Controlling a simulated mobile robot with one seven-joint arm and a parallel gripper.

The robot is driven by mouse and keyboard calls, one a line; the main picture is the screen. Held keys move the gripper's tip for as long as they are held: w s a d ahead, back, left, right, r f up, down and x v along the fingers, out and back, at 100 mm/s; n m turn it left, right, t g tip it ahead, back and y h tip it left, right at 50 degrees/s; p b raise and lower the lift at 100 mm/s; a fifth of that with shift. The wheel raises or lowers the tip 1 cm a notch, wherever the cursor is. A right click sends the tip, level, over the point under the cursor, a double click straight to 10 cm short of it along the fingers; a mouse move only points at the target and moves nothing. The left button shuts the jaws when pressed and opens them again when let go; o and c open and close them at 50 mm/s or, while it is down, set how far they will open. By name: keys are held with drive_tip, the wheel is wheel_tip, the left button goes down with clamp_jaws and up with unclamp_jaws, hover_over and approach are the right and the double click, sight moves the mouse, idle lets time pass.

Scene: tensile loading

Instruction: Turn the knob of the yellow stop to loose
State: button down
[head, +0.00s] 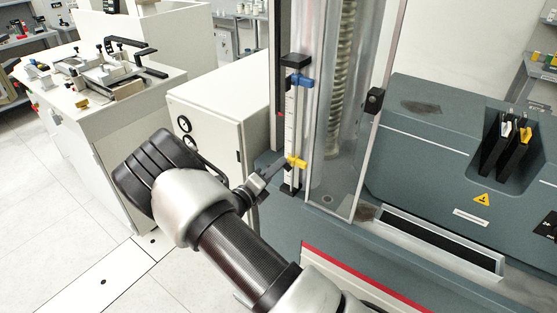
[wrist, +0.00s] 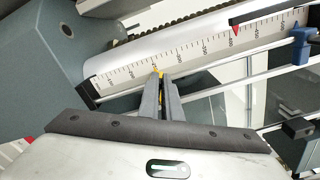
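The yellow stop (head: 298,162) sits low on the upright rod beside the white scale (head: 291,115), left of the clear guard. My gripper (head: 284,165) reaches it from the left, with its fingertips at the stop. In the wrist view, my gripper (wrist: 160,77) has its two dark fingers close together, with a narrow gap. A small bit of the yellow stop (wrist: 159,73) shows at their tips, and the fingers look closed on its knob. The fingers hide most of the stop there, so the knob's setting cannot be read.
A blue stop (head: 300,80) sits higher on the same rod; it also shows in the wrist view (wrist: 301,46). A red pointer (wrist: 236,30) lies along the scale. The clear guard (head: 343,190) stands close on the right, and a white cabinet (head: 215,120) on the left.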

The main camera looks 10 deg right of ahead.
drive_tip(key=n+p, duration=0.1)
drive_tip(key=n, duration=0.1)
drive_tip(key=n+p, duration=0.1)
drive_tip(key=n, duration=0.2)
drive_tip(key=shift+w+a+f+n, duration=0.1)
drive_tip(key=shift+f+n, duration=0.2)
drive_tip(key=shift+f, duration=0.1)
idle(0.3)
drive_tip(key=c, duration=2)
unclamp_jaws()
drive_tip(key=b+v, duration=0.1)
drive_tip(key=v, duration=1.6)
drive_tip(key=shift+a+r, duration=0.1)
drive_tip(key=shift+a, duration=0.05)
